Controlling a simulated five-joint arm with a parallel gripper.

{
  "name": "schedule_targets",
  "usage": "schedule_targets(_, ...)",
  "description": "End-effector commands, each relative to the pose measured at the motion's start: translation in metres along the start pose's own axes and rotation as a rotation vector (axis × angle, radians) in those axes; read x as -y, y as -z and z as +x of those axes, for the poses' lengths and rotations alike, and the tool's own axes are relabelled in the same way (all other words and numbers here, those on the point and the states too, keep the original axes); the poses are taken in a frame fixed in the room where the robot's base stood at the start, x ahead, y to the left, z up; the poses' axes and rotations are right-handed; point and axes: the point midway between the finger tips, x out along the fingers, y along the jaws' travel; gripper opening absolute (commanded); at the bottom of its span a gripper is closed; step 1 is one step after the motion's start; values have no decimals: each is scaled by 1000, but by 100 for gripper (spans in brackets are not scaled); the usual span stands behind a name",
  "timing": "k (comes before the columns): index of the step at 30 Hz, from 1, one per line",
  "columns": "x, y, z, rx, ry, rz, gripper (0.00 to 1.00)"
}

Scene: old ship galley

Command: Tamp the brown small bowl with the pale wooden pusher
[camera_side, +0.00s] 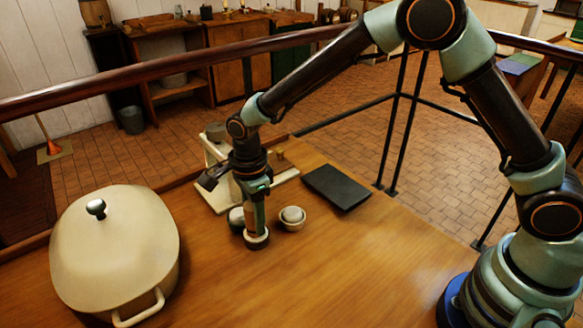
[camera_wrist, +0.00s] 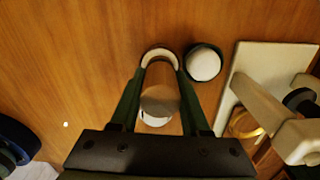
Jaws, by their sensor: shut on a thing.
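My gripper (camera_side: 254,212) is shut on the pusher and holds it upright, low over the table. In the wrist view the pusher (camera_wrist: 160,90) is a light brown cylinder between the two dark green fingers. A small bowl (camera_side: 257,241) is right under the gripper; its pale rim (camera_wrist: 160,52) shows past the pusher. Whether the pusher touches its contents is hidden. A second small bowl (camera_side: 292,224), tan with a pale round lump inside, stands just to the right. A third small bowl (camera_side: 236,220) with pale contents stands to the left, partly hidden; it also shows in the wrist view (camera_wrist: 203,63).
A cream stand (camera_side: 218,196) with upright parts is close behind the gripper. A dark flat slab (camera_side: 337,187) lies to the right. A large cream lidded pot (camera_side: 115,245) fills the table's left. The front of the table (camera_side: 330,275) is clear. A wooden rail runs behind.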

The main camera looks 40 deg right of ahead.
Motion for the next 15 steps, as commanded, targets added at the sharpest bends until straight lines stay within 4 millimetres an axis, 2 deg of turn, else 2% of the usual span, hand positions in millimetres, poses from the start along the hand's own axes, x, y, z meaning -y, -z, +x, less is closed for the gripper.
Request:
schedule_targets(10, 0, 0, 0, -1, -1, 0, 0)
schedule_targets(15, 0, 0, -11, 0, 0, 0, 0)
